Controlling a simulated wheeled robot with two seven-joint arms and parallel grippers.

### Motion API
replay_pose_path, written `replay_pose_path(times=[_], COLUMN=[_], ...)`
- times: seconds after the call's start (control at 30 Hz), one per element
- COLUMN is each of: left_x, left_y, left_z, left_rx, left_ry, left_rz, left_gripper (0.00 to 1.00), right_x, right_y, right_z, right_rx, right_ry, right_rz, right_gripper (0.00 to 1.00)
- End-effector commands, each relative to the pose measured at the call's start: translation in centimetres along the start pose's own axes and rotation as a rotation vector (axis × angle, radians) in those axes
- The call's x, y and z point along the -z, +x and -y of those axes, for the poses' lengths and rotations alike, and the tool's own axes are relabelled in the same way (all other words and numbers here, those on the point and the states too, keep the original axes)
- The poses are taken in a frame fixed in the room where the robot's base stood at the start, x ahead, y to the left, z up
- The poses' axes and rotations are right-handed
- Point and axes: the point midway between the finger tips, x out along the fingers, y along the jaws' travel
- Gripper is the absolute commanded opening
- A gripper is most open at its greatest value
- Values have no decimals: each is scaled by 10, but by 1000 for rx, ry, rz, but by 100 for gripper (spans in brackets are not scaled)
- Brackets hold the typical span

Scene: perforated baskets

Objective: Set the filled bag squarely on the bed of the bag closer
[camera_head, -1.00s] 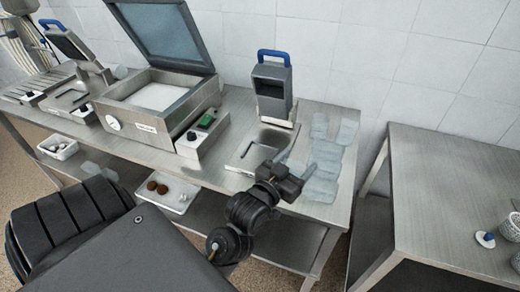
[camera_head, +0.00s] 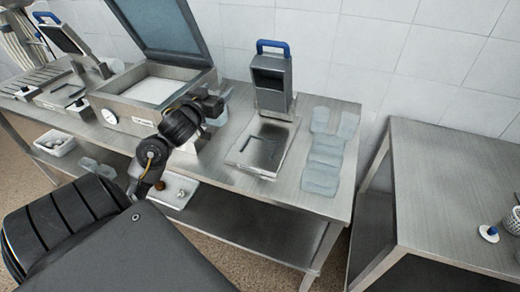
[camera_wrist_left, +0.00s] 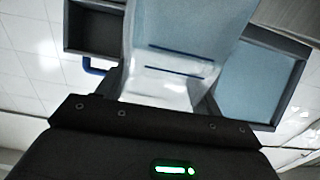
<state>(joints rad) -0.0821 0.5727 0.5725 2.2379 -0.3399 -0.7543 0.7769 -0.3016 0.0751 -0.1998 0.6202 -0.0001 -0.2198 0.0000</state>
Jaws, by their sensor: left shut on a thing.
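My left gripper (camera_head: 212,106) is shut on a clear, bluish bag (camera_head: 219,117), held in front of the right side of the open chamber machine. In the left wrist view the bag (camera_wrist_left: 180,50) hangs between the fingers and shows two dark blue lines; I cannot tell what is in it. The bag closer (camera_head: 271,82), a grey upright head with a blue handle, stands right of the gripper. Its flat metal bed (camera_head: 262,148) is bare and lies in front of the head. The bag is apart from the bed. My right gripper is not in view.
Several flat clear bags (camera_head: 323,165) lie right of the bed. The chamber machine (camera_head: 150,85) has its lid (camera_head: 160,35) raised. A similar blue-handled device (camera_head: 60,35) stands at far left. A second table (camera_head: 440,185) is at right, across a gap.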

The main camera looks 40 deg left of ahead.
Motion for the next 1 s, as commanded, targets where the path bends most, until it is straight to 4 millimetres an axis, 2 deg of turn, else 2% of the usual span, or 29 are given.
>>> replay_pose_path(times=[0.13, 0.23, 0.37, 0.63, 0.8, 1.0], left_x=[1, -3, -14, -41, -71, -87], left_y=[1, 4, 16, 46, 56, 63], left_z=[1, -6, -28, -85, -103, -114], left_rx=[2, 2, 0, -1, 0, 1], left_ry=[-2, -7, -12, -12, -6, -2], left_rz=[-1, -2, -1, 1, 3, 0], left_gripper=[21, 21, 21, 21, 21, 21], right_x=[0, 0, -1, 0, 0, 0], right_y=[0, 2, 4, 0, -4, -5], right_z=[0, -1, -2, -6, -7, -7], right_rx=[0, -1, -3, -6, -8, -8], right_ry=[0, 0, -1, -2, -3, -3], right_rz=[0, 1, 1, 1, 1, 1], right_gripper=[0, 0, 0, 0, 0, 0])
